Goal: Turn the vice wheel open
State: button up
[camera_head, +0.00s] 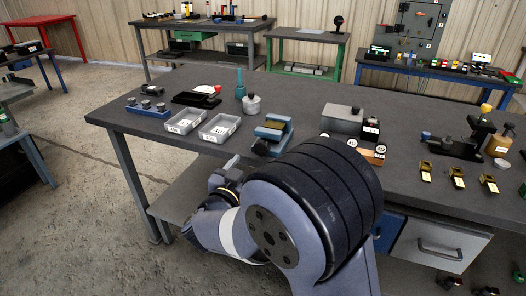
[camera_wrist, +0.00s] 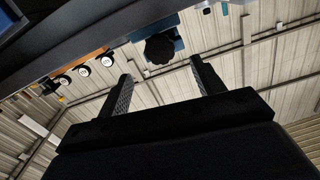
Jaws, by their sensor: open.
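In the wrist view, which is tilted upside down, the black lobed vice wheel (camera_wrist: 160,49) sticks out from the blue vice body (camera_wrist: 165,27). My gripper (camera_wrist: 162,76) is open, with one finger on each side of the wheel's direction. The fingers are apart from the wheel and nothing is between them. In the head view my wrist is low in front of the bench edge, mostly behind my own arm.
Two labelled grey trays (camera_head: 220,127) lie left of the vice. A grey block (camera_head: 342,119) and round labelled pieces (camera_head: 380,149) stand to its right. Several small brass bins (camera_head: 457,177) sit further right. A drawer (camera_head: 440,243) is under the bench.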

aim_at(260, 149)
jog(key=x, duration=0.8)
jog(key=shift+w+d, duration=0.15)
jog(key=shift+w, duration=0.2)
jog(key=shift+c, duration=0.4)
jog(key=c, duration=0.9)
